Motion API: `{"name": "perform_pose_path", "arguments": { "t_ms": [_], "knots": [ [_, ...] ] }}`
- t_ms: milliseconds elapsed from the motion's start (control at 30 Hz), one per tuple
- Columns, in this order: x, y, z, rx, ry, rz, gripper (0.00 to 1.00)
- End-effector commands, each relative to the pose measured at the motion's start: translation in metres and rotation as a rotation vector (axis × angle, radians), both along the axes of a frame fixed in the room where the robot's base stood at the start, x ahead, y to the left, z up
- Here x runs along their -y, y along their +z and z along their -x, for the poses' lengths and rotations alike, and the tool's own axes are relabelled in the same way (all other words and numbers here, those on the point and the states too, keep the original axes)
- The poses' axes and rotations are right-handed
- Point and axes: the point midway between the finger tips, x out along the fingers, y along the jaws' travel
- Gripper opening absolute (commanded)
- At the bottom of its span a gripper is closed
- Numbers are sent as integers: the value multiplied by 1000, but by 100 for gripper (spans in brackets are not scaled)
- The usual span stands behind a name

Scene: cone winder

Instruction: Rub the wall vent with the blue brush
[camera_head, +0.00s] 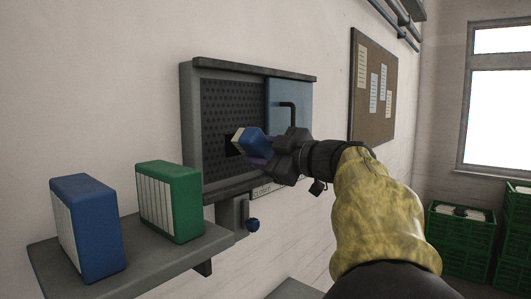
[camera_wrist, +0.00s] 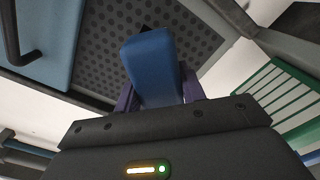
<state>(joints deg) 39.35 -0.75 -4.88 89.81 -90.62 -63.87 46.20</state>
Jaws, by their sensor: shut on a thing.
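The wall vent (camera_head: 222,105) is a grey framed box on the wall with a dark perforated panel, which also shows behind my gripper in the wrist view (camera_wrist: 100,50). A blue-grey cover (camera_head: 290,93) with a black handle lies over its right part. My gripper (camera_head: 264,152) is shut on a blue brush (camera_head: 252,142) with a pale bristle side, in front of the panel's lower right. The brush also fills the middle of the wrist view (camera_wrist: 152,65). Its pale side is turned toward the panel; I cannot tell whether it touches. A dark square patch on the panel is partly hidden behind it.
A grey shelf (camera_head: 170,262) at lower left holds a larger blue block (camera_head: 95,225) and a green block (camera_head: 187,200), both with pale sides. A notice board (camera_head: 372,85) hangs to the right; green crates (camera_head: 460,238) stand beyond.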

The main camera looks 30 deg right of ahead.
Motion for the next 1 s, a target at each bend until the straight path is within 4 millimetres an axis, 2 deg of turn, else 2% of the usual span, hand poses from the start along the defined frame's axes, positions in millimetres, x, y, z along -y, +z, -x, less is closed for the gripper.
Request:
{"name": "perform_pose_path", "arguments": {
  "t_ms": [200, 400, 1000],
  "knots": [
    [-12, 1, -22, 0, 11, 0, 22],
    [-17, 0, -35, 0, 9, -1, 22],
    [-16, 0, -37, 1, 6, 0, 22]
  ]
}}
